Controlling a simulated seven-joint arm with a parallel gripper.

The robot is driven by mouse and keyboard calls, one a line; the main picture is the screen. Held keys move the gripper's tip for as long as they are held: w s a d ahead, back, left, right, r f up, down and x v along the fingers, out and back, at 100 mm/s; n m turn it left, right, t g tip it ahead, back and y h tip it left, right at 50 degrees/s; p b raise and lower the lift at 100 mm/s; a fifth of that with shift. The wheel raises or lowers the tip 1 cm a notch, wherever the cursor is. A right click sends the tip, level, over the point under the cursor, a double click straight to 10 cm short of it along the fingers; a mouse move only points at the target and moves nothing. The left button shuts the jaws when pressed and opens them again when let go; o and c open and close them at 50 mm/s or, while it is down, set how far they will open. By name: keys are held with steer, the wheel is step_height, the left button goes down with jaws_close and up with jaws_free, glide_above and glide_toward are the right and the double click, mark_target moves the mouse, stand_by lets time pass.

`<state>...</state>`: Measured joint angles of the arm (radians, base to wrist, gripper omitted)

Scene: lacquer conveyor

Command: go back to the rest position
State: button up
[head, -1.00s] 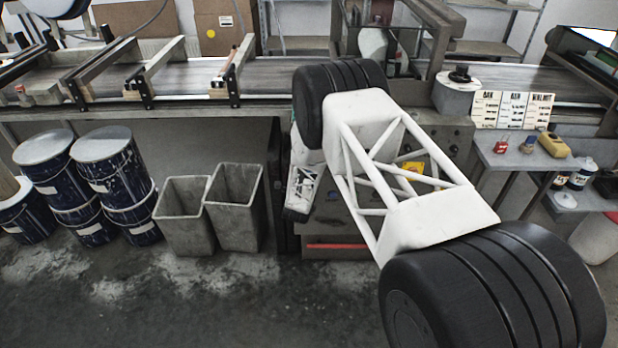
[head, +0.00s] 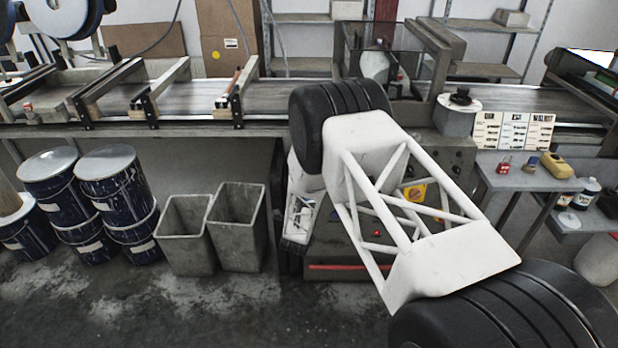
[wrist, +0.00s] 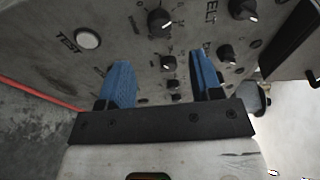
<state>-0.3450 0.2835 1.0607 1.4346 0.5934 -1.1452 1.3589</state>
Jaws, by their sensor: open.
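My gripper (wrist: 163,85) shows in the wrist view with two blue fingers spread apart and nothing between them. Its fingers are in front of a grey control panel (wrist: 120,25) with several black knobs and a pale round button (wrist: 88,38) marked TEST. I cannot tell whether the fingers touch the panel. In the head view my white lattice arm link and black joints cover part of the machine's control panel (head: 455,150), and the gripper itself is hidden behind the arm.
The conveyor (head: 300,95) runs across the back. Two grey bins (head: 240,225) and several blue drums (head: 110,180) stand on the left floor. On the right a side table (head: 510,180) carries a yellow object (head: 557,165) and small jars, beside three label cards (head: 513,130). The front floor is clear.

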steer(key=shift+r, duration=0.15)
steer(key=d+r+n+g+y, duration=0.3)
steer(key=r+n, duration=0.2)
steer(key=r, duration=1.3)
steer(key=s+d+r+n+g+y, duration=0.1)
steer(key=s+d+r+n+g, duration=0.35)
steer(key=s+r, duration=0.95)
steer(key=s+d+r+n+g, duration=0.2)
steer(key=s+d+r+n, duration=0.1)
steer(key=s, duration=1)
steer(key=s+d+r+n+g, duration=0.2)
steer(key=s+d+r+n, duration=0.2)
steer(key=s, duration=0.9)
steer(key=s+d+r+n+g+h, duration=0.1)
steer(key=s+d+r, duration=0.4)
steer(key=s, duration=0.8)
steer(key=shift+s+d+r+n+g, duration=0.4)
steer(key=shift+d+n+g, duration=0.2)
steer(key=shift+n, duration=0.65)
